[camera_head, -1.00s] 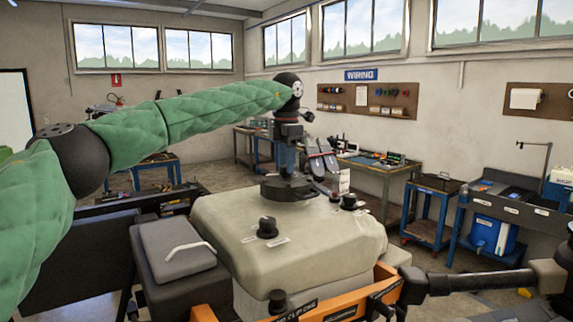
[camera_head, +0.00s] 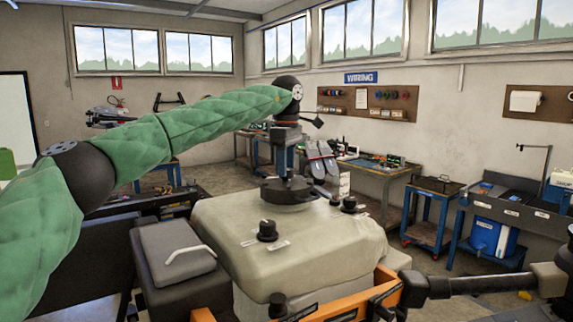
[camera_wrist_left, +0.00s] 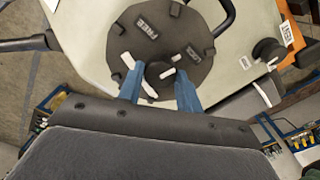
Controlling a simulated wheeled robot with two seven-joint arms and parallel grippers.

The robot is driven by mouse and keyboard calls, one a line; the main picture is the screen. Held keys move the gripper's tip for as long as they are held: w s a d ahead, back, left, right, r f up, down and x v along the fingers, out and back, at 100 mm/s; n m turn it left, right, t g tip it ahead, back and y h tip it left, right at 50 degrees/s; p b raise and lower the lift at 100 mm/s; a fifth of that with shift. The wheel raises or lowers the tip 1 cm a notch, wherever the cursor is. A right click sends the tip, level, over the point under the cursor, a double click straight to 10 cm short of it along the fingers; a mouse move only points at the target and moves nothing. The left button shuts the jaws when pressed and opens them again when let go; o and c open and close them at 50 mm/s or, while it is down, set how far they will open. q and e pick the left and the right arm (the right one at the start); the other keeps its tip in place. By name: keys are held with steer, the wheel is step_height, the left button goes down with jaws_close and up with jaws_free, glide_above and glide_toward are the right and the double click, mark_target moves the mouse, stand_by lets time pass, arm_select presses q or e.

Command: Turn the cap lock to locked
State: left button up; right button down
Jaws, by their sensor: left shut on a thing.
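A round black cap (camera_head: 290,192) sits on top of the beige tank (camera_head: 225,215). A dark knob with a white mark (camera_wrist_left: 160,73) stands near the cap's near edge. My left gripper (camera_head: 286,180) points down at the cap. In the left wrist view its blue fingers (camera_wrist_left: 159,82) lie on either side of the knob and are shut on it. The fingers partly hide the knob's base. My right gripper is not in view.
Other black knobs stand on the tank, one at front left (camera_head: 267,230) and one at right (camera_head: 349,204). A black handle (camera_wrist_left: 228,15) curves beside the cap. An orange frame (camera_head: 345,308) is in front. Blue-legged workbenches (camera_head: 430,205) stand behind.

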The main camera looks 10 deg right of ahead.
arm_select(q)
steer(key=shift+m, duration=1)
steer(key=o, duration=0.9)
steer(key=shift+o, duration=0.5)
steer(key=shift+r, duration=0.25)
steer(key=shift+r+b, duration=0.75)
steer(key=shift+r, duration=0.2)
step_height(320, 180, up, 4)
steer(key=shift+w+f+b, duration=0.1)
steer(key=shift+b, duration=0.5)
steer(key=shift+r, duration=0.8)
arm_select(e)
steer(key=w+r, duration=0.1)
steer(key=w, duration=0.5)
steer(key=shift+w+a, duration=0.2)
